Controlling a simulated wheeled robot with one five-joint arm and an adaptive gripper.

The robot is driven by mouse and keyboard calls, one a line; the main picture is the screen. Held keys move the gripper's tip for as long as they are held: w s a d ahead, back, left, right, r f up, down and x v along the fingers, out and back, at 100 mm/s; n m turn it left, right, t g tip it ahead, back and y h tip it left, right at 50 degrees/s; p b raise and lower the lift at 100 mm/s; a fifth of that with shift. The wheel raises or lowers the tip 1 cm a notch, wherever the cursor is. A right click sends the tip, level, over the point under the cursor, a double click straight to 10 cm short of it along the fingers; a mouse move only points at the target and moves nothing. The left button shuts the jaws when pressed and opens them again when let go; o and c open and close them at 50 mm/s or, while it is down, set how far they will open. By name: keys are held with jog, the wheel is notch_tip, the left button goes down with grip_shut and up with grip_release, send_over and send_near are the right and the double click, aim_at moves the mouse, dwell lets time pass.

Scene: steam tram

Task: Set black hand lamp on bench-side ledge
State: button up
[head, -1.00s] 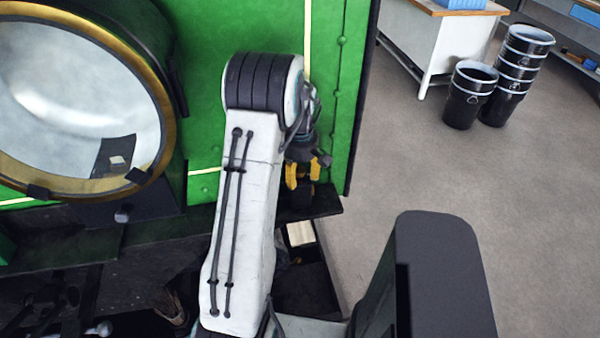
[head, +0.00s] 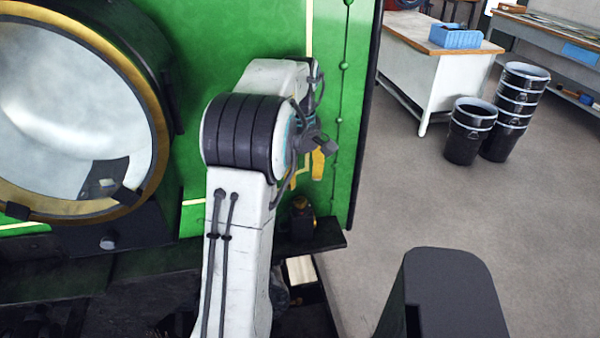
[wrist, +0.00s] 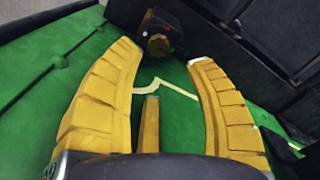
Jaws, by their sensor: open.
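The black hand lamp (head: 301,218) stands on the right end of the dark ledge (head: 327,239), close against the green panel, in the head view. In the wrist view the lamp (wrist: 160,32) shows beyond the fingertips, with a brassy front and a small red spot. My gripper (head: 306,174) has yellow fingers, is open and empty, and hangs above the lamp, apart from it. My arm hides part of the ledge left of the lamp.
The green panel (head: 240,50) rises behind the ledge, with a large brass-rimmed round glass (head: 75,110) at left. A white-sided workbench (head: 435,75) with a blue box (head: 455,38) and stacked black buckets (head: 510,110) stand at right. The grey floor between is clear.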

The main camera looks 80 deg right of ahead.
jog(key=shift+r, duration=0.95)
dwell(0.3)
